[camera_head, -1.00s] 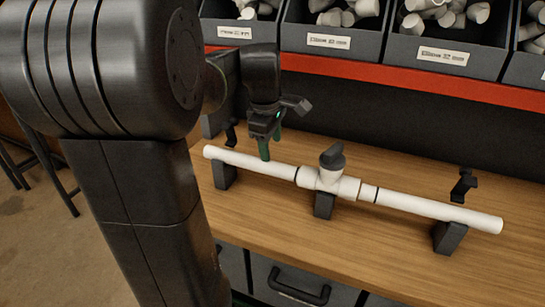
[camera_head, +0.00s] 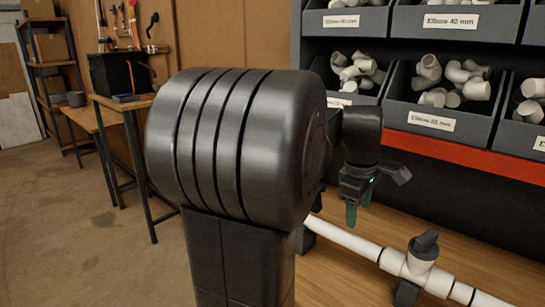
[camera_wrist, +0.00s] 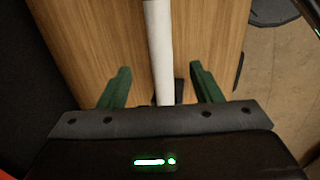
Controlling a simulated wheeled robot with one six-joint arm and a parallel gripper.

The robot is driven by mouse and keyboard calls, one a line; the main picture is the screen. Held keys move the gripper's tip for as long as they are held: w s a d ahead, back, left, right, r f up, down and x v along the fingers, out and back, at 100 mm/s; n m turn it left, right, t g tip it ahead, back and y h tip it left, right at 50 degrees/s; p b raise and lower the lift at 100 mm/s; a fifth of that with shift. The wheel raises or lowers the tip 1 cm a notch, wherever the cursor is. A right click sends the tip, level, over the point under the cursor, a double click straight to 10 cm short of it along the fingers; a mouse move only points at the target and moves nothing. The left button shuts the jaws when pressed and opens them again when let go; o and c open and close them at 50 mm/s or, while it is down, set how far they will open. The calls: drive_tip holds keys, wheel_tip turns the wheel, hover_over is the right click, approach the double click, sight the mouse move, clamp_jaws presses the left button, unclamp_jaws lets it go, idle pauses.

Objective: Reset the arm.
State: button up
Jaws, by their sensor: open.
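I cannot tell the exact height of the fingers over the pipe. Nothing is held.
Grey bins of white fittings (camera_head: 440,120) stand behind the bench above a red rail (camera_head: 450,152). The wooden bench top (camera_head: 500,262) shows around the pipe. At the left are a side table (camera_head: 118,103), a shelf rack (camera_head: 38,75) and open floor (camera_head: 80,225).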

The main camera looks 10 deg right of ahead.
sight(346, 233)
drive_tip(key=f, duration=0.4)
drive_tip(key=w+d+f, duration=0.1)
drive_tip(key=f, duration=0.6)
drive_tip(key=shift+w+d+f, duration=0.25)
drive_tip(key=shift+d+f, duration=0.1)
drive_tip(key=shift+w+a+r+b, duration=0.15)
drive_tip(key=shift+w+a+b, duration=0.25)
drive_tip(key=shift+w+a, duration=0.6)
drive_tip(key=shift+w, duration=0.15)
